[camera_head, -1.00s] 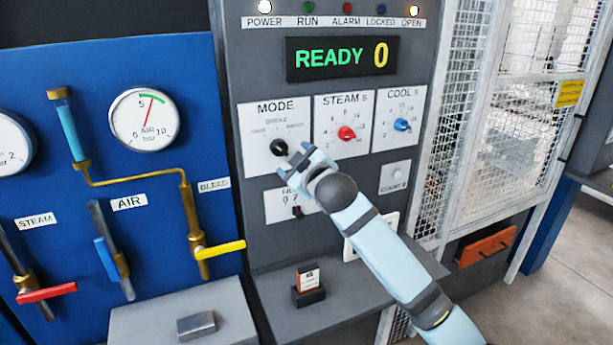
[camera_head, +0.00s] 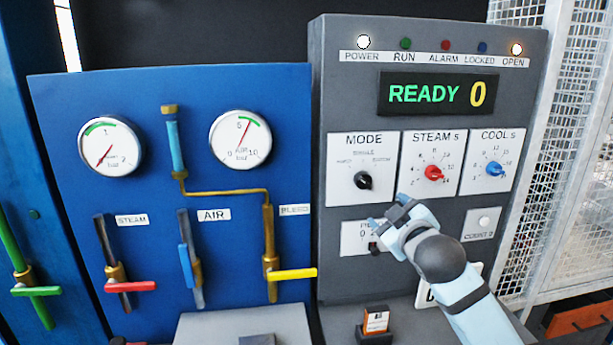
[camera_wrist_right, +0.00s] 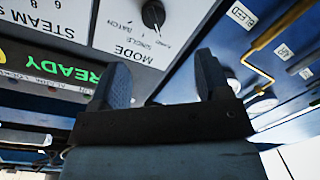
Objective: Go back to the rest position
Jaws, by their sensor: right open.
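My right gripper (camera_head: 388,220) is open and empty in front of the grey control panel (camera_head: 335,95), below the black MODE knob (camera_head: 363,181). In the head view it covers part of the lower key switch plate (camera_head: 356,238). In the right wrist view my right gripper (camera_wrist_right: 162,85) shows two spread fingers with nothing between them. The MODE knob (camera_wrist_right: 153,14) shows beyond them, apart from the fingers. My left gripper does not show.
The display (camera_head: 436,94) reads READY 0. The red STEAM knob (camera_head: 433,173) and blue COOL knob (camera_head: 494,170) are to the right. The blue valve board (camera_head: 75,185) with gauges and levers is to the left.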

